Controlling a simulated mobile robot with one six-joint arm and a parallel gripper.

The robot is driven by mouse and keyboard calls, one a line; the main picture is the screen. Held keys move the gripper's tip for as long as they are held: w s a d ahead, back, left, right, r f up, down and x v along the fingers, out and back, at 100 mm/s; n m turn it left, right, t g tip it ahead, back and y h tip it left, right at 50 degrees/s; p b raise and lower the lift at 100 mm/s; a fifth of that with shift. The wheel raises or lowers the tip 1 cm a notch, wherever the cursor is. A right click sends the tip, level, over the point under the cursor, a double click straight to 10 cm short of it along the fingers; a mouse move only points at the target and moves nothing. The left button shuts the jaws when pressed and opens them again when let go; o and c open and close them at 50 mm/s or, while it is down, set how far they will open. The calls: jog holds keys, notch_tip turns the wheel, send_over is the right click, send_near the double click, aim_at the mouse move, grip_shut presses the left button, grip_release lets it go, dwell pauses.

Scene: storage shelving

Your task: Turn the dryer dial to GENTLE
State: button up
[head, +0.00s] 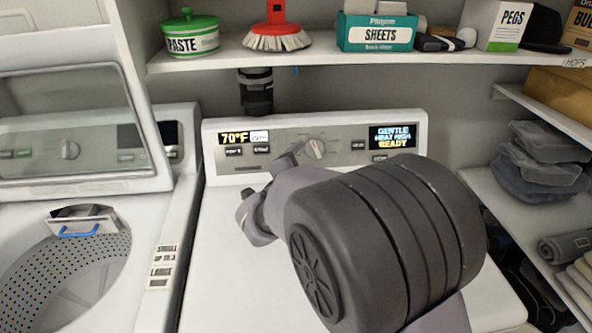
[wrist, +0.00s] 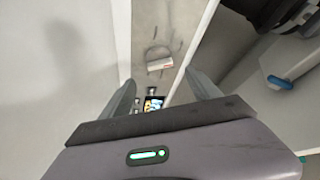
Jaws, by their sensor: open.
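The dryer (head: 225,290) stands in the middle of the head view with a grey control panel along its back. The dial (head: 315,149) is a round knob with a light, red-marked grip bar, near the panel's middle. The right display (head: 392,137) reads GENTLE, HEAT HIGH, READY. My gripper (head: 276,187) is just in front of the panel, at the dial's lower left, partly hidden by my arm. In the wrist view my gripper (wrist: 159,78) is open and empty. The dial (wrist: 160,64) lies ahead between its fingertips, apparently untouched.
A washer (head: 180,250) with a raised lid stands at left. A shelf (head: 350,61) above the dryer holds a paste tub (head: 191,36), a brush (head: 277,30) and a sheets box (head: 378,32). A dark cylinder (head: 256,92) hangs under it. Side shelves with folded cloth are at right.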

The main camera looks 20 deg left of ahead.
jog(key=p+v, duration=0.1)
jog(key=v, duration=0.8)
jog(key=shift+s, duration=0.35)
